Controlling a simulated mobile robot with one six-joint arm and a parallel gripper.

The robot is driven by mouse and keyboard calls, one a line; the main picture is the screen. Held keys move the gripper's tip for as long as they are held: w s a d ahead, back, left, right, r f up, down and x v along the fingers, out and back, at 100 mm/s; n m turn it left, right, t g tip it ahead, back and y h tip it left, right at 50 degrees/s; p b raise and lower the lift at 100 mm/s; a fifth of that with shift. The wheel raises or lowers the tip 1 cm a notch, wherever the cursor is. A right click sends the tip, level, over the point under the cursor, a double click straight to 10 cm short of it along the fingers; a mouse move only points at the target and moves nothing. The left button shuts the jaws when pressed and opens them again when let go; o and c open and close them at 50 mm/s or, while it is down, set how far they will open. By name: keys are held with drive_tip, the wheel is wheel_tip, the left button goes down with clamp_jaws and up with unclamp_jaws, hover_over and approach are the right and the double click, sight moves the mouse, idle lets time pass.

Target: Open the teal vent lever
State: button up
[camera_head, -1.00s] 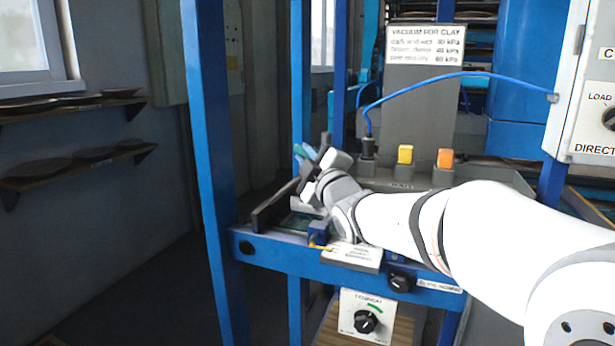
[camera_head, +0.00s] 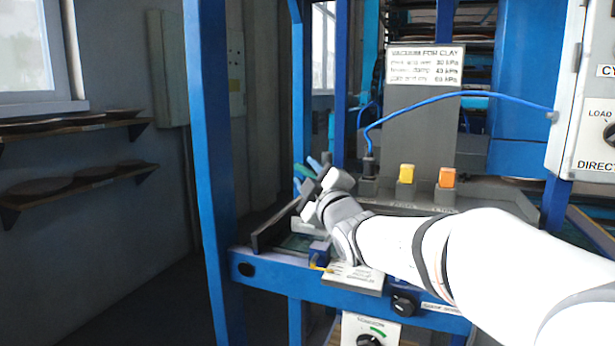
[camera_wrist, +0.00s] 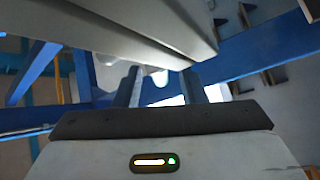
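A small teal piece (camera_head: 303,171), which looks like the vent lever, shows just left of my gripper near a blue post of the frame. My gripper (camera_head: 314,183) is at the left end of the blue machine's tray, tilted up to the left. It partly hides the teal piece, and I cannot tell whether they touch. In the wrist view my gripper's two fingers (camera_wrist: 163,88) stand apart with a bright gap between them. No teal lever can be made out clearly there.
A grey panel (camera_wrist: 130,30) is close above the fingers in the wrist view. Blue posts (camera_head: 207,150) frame the machine. Orange and yellow switches (camera_head: 446,178), a blue hose (camera_head: 440,97) and a sign (camera_head: 425,66) stand behind my arm. Wall shelves (camera_head: 75,183) hold plates at left.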

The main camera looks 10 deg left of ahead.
drive_tip(key=shift+s, duration=0.1)
drive_tip(key=v, duration=0.7)
drive_tip(key=shift+s+d, duration=0.25)
drive_tip(key=shift+f, duration=0.1)
